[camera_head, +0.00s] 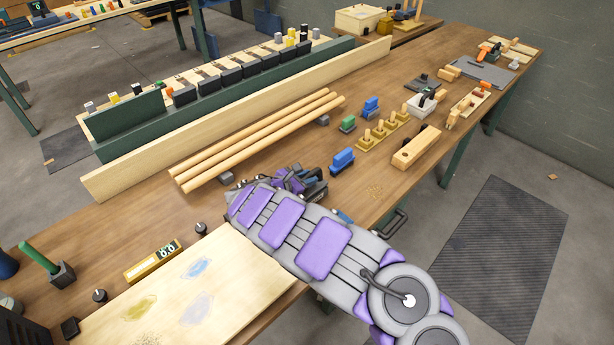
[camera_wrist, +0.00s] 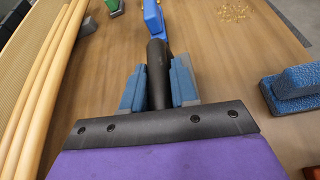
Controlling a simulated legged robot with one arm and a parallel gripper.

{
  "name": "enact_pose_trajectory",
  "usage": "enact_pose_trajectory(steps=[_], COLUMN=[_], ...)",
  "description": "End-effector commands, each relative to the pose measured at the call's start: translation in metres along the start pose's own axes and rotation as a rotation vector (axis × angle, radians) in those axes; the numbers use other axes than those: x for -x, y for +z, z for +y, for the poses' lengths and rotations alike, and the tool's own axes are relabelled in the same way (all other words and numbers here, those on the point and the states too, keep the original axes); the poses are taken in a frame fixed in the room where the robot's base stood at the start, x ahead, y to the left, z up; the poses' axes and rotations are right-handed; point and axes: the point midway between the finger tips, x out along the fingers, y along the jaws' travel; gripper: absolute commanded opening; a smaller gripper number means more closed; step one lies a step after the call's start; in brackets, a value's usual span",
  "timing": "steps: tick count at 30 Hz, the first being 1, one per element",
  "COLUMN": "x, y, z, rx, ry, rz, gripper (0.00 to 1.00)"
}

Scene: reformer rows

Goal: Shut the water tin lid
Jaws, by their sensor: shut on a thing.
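My gripper (camera_wrist: 158,88) shows in the wrist view with its two blue-grey fingers closed on a dark, tapered handle (camera_wrist: 157,62). What the handle belongs to is hidden. In the head view my gripper (camera_head: 298,182) is low over the middle of the bench, partly hidden by my arm. I cannot pick out the water tin or its lid for certain. A small white box (camera_head: 420,105) with a dark green and black piece at its top stands farther along the bench.
A blue block (camera_head: 342,160) lies just beyond my gripper; another blue block (camera_wrist: 292,90) is to its right in the wrist view. Long wooden rods (camera_head: 255,140) lie to the left. A wooden block (camera_head: 416,147) and pegged pieces (camera_head: 384,128) stand farther right. A pale board (camera_head: 235,255) lies near me.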

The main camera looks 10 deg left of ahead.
Motion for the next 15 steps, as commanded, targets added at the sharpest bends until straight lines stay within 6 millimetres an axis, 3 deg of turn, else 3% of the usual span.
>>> enact_pose_trajectory(steps=[15], x=[-0.0007], y=[-0.0077], z=[-0.0026], rx=[0.002], ry=[0.004], rz=[0.002], gripper=[0.0])
